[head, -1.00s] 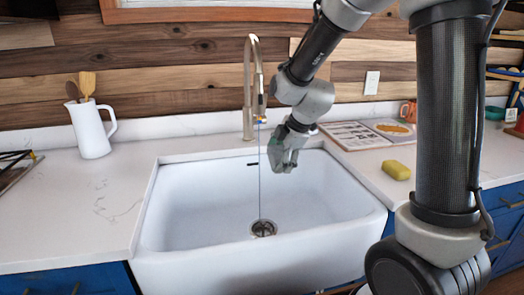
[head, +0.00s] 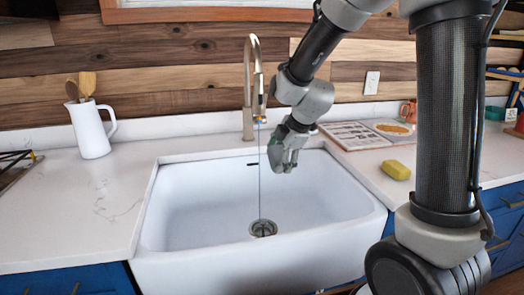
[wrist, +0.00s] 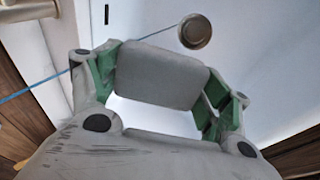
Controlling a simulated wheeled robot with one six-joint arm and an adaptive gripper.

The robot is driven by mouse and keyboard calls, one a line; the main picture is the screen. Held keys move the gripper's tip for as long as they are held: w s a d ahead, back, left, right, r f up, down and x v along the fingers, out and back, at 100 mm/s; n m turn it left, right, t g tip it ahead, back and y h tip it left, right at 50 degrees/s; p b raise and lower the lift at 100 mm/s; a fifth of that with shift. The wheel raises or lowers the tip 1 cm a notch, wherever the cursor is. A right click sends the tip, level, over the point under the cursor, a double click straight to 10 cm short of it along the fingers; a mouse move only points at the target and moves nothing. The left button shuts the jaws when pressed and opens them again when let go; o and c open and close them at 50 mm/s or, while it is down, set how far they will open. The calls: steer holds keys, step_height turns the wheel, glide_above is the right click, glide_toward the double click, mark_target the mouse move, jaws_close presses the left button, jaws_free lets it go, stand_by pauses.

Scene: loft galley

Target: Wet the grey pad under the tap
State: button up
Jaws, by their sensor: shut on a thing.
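My gripper (head: 284,158) is shut on the grey pad (wrist: 162,76), which sits between its green-lined fingers in the wrist view. In the head view the pad cannot be told apart from the grey fingers. The gripper is above the sink, just right of the tap (head: 248,90). A thin stream of water (head: 260,185) falls from the tap to the drain. The stream also shows in the wrist view (wrist: 32,88), passing beside the pad. I see no clear contact between stream and pad.
The white sink (head: 200,205) is otherwise empty, with its drain (head: 263,228) below. A yellow sponge (head: 396,170) and an open book (head: 350,135) lie on the right counter. A white jug (head: 92,130) with utensils stands on the left counter.

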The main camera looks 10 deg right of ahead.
steer(key=s+d+r, duration=0.2)
steer(key=s+r, duration=0.2)
steer(key=shift+s, duration=0.3)
stand_by(0.3)
